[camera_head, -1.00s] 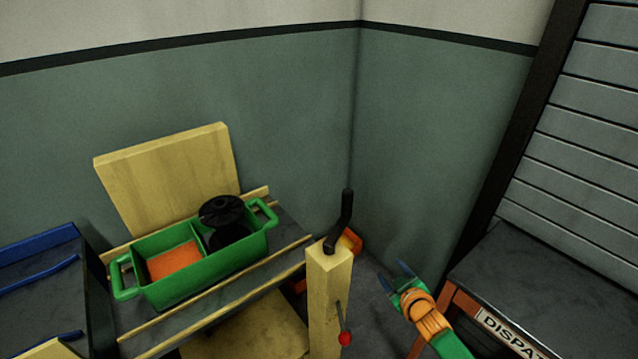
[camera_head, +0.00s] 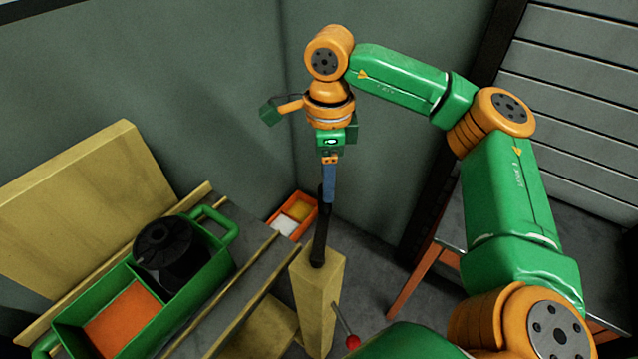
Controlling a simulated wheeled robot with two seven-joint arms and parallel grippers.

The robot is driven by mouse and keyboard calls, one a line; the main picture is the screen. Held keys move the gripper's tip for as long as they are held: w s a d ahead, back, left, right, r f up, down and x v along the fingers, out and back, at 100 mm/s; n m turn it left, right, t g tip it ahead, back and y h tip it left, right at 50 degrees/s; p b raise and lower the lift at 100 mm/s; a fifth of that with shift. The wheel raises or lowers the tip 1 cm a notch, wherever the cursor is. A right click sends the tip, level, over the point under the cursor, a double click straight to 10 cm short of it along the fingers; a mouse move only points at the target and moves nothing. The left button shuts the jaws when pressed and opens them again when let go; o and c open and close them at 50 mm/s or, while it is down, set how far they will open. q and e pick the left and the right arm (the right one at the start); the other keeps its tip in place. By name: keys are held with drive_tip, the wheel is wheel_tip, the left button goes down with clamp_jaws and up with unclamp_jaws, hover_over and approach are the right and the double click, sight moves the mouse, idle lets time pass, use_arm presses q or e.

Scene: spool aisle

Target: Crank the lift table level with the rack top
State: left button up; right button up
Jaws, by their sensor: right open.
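The black crank (camera_head: 319,245) stands on top of a pale wooden post (camera_head: 318,292), its grip pointing up. My right gripper (camera_head: 329,192) points down from above, with its blue fingers at the top of the crank grip. It is open; the fingers overlap the grip in the picture, and I cannot tell whether they touch it. The lift table (camera_head: 252,262) has a dark top with wooden rails, left of the post. On it sits a green tote (camera_head: 205,283) with a black spool (camera_head: 168,250) and an orange compartment. The rack top is not clearly in view. My left gripper is not in view.
A thin lever with a red knob (camera_head: 352,341) sticks out of the post's side. A small orange bin (camera_head: 293,216) lies on the floor behind the post. A wooden panel (camera_head: 85,215) stands behind the tote. An orange-legged table (camera_head: 415,272) is at right.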

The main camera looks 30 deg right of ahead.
hover_over(321, 220)
drive_tip(key=d, duration=0.2)
drive_tip(key=f, duration=0.2)
drive_tip(key=w+f, duration=0.1)
drive_tip(key=f, duration=0.1)
drive_tip(key=shift+a+f, duration=0.15)
drive_tip(key=shift+w+f, duration=0.25)
drive_tip(key=shift+f, duration=0.15)
drive_tip(key=shift+s+r, duration=0.1)
drive_tip(key=shift+s, duration=0.1)
drive_tip(key=shift+c, duration=1.2)
clamp_jaws()
